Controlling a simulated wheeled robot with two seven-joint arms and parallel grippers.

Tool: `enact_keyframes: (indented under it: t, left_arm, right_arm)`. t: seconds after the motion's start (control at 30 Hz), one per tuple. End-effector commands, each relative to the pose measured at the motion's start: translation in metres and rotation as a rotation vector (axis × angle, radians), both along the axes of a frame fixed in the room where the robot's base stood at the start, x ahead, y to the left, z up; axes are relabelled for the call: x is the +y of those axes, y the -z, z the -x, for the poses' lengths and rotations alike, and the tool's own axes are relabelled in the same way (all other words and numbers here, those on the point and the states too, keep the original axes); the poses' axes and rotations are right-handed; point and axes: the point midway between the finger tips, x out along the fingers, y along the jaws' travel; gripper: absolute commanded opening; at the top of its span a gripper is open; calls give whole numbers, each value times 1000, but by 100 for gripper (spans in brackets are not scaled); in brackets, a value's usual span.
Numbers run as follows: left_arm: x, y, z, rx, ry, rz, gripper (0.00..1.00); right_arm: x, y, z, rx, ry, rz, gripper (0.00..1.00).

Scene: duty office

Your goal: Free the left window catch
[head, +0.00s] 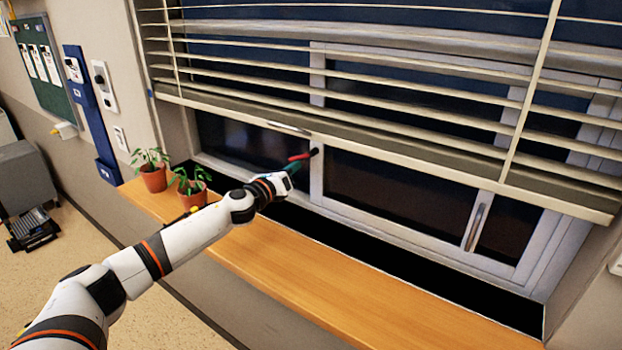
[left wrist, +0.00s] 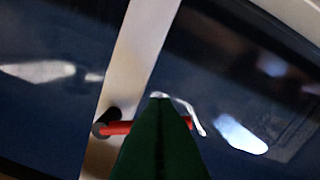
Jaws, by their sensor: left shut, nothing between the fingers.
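The left window catch is a red bar (head: 300,156) with a dark end, on the pale upright between the left and middle panes. In the left wrist view the red bar (left wrist: 118,127) lies roughly level, its dark mount (left wrist: 110,116) on the upright at its left end. My left gripper (head: 292,168) is beside the catch, just below and left of it in the head view. Its dark green fingers (left wrist: 160,106) are shut and empty. They cover the middle of the bar in the wrist view; I cannot tell whether they touch it. My right gripper is not in view.
A slatted blind (head: 380,138) hangs low, its bottom rail just above the catch. Two potted plants (head: 154,178) stand at the left end of the wooden sill (head: 300,285). The sill to the right is clear. A metal handle (head: 476,226) is on the right sash.

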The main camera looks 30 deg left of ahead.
Motion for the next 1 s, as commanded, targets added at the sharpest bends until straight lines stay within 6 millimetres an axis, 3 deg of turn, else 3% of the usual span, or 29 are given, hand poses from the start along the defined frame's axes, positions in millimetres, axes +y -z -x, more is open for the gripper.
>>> enact_keyframes:
  t: [0.3, 0.8, 1.0]
  left_arm:
    - [3, -4, 0, -8, 0, -95, 0]
    - [4, -4, 0, -8, 0, -107, 0]
    - [5, 7, 0, -8, 0, -106, 0]
  right_arm:
    - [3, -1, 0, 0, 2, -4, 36]
    - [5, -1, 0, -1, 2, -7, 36]
    - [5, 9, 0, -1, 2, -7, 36]
